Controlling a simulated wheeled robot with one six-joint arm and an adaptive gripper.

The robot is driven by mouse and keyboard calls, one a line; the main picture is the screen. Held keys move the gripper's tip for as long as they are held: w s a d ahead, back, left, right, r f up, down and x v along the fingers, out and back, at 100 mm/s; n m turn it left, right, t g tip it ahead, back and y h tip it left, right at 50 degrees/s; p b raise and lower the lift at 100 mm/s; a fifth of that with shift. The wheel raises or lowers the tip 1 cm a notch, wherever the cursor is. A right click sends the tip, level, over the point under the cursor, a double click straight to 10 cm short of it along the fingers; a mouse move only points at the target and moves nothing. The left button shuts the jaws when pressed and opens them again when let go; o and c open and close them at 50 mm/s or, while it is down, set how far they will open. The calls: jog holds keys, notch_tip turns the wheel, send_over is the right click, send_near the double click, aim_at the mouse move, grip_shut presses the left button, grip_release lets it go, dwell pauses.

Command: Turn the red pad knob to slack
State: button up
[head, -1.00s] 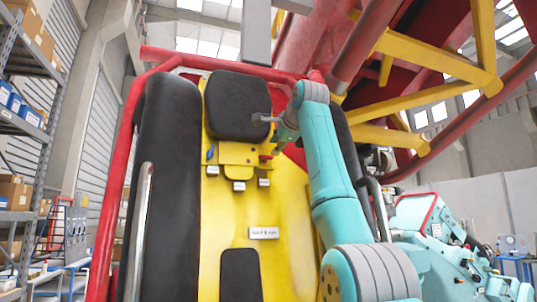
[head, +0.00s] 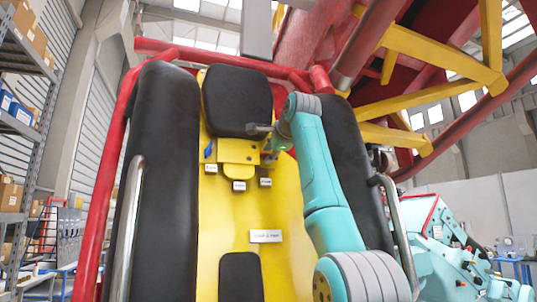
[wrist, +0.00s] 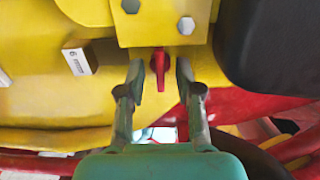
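The red pad knob (wrist: 160,66) shows in the wrist view as a narrow red handle by the edge of a yellow bracket (wrist: 165,22). Its long side runs up and down in that picture. My gripper (wrist: 160,78) is open, with one finger to each side of the knob. Gaps show between the knob and both fingers, and I cannot tell whether the fingertips reach its depth. In the head view my teal arm (head: 325,170) reaches to the right side of the bracket (head: 238,155), and the knob is mostly hidden there.
A blue knob (head: 209,150) is on the bracket's left, with small white labels (head: 239,185) below. A black headrest pad (head: 237,101) sits above, and black side bolsters (head: 160,180) flank the yellow seat back. In the wrist view a dark pad (wrist: 270,50) is close on the right.

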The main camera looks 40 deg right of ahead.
grip_shut()
jog(key=shift+n, duration=0.4)
jog(key=n, duration=1.3)
jog(key=shift+f, duration=0.1)
dwell(0.6)
